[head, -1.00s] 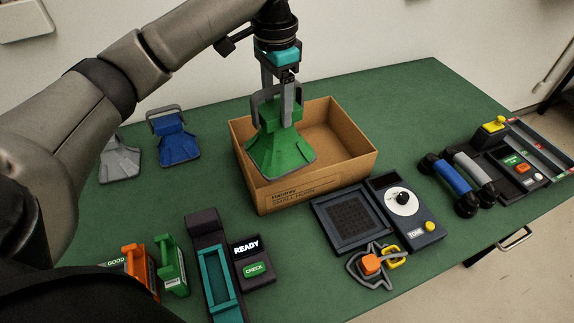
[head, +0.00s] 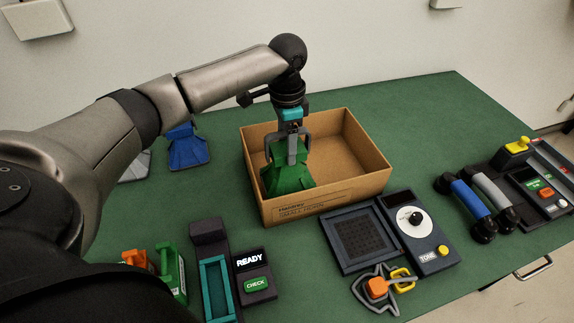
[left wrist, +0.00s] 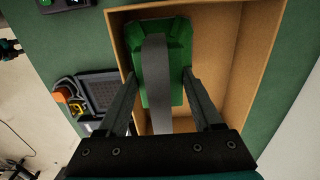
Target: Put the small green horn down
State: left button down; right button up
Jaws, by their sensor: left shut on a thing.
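The small green horn (head: 286,176) is inside the cardboard box (head: 365,182), in its left part, with its flared end down. My left gripper (head: 291,150) is shut on the horn's grey handle from above. In the left wrist view the green horn (left wrist: 165,62) shows between the two fingers, with the grey handle strap (left wrist: 157,85) running between them. The box's front wall hides the horn's lowest edge, so I cannot tell whether it touches the box floor. My right gripper is not in view.
The right part of the box is empty. A blue horn (head: 187,148) and a grey horn (head: 136,165) stand left, partly behind my arm. A dark tray (head: 358,238), a tone unit (head: 420,232) and a READY/CHECK unit (head: 253,272) lie in front. Handsets (head: 470,203) lie right.

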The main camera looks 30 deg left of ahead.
pick_arm(q)
jog(key=shift+f+b, duration=0.5)
jog(key=shift+f, duration=2.6)
jog(key=shift+c, duration=0.2)
grip_release()
jog(key=shift+f, duration=0.15)
notch_tip(320, 180, up, 12)
jog(key=shift+r+p, duration=0.2)
jog(key=shift+p, duration=0.8)
jog(key=shift+r, duration=0.1)
